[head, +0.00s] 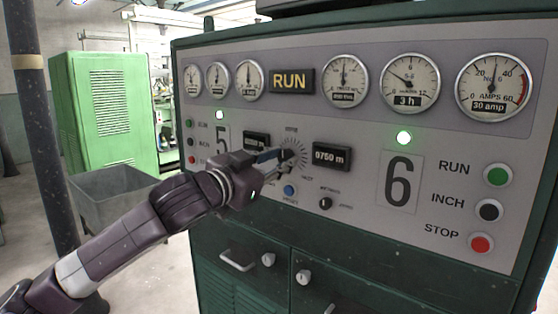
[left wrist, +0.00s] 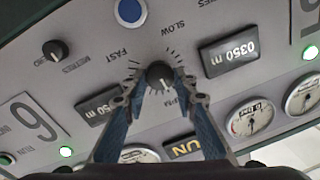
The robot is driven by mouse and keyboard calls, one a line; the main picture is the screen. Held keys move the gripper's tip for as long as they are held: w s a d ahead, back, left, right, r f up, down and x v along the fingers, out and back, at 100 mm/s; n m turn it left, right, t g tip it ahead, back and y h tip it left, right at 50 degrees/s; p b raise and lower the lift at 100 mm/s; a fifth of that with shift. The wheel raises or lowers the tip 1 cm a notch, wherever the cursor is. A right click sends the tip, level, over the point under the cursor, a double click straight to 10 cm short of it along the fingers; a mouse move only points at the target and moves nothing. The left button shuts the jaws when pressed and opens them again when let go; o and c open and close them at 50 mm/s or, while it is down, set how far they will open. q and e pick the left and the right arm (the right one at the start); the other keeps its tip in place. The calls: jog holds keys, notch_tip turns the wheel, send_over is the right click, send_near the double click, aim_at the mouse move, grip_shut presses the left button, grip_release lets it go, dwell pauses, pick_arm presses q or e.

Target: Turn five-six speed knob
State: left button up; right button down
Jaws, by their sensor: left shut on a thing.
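The speed knob (left wrist: 159,73) is a small dark round knob with a ring of tick marks, between the FAST and SLOW labels. It sits on the grey panel between the large 5 and 6. My left gripper (head: 281,157) reaches it from the lower left in the head view. In the left wrist view, its two bluish fingers stand on either side of the knob, shut on it. A light pointer line shows on the knob's face. In the head view the fingers partly hide the knob. My right gripper is in neither view.
Digital displays (head: 331,157) flank the knob. A blue button (head: 289,190) and a smaller black knob (head: 326,203) are just below. RUN, INCH and STOP buttons (head: 481,243) are at right. Gauges line the top. A grey bin (head: 115,190) stands left of the cabinet.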

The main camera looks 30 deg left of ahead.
pick_arm(q)
jog(key=shift+m, duration=0.8)
jog(key=o, duration=1.2)
jog(key=shift+c, duration=0.2)
jog(key=shift+s+f, duration=0.1)
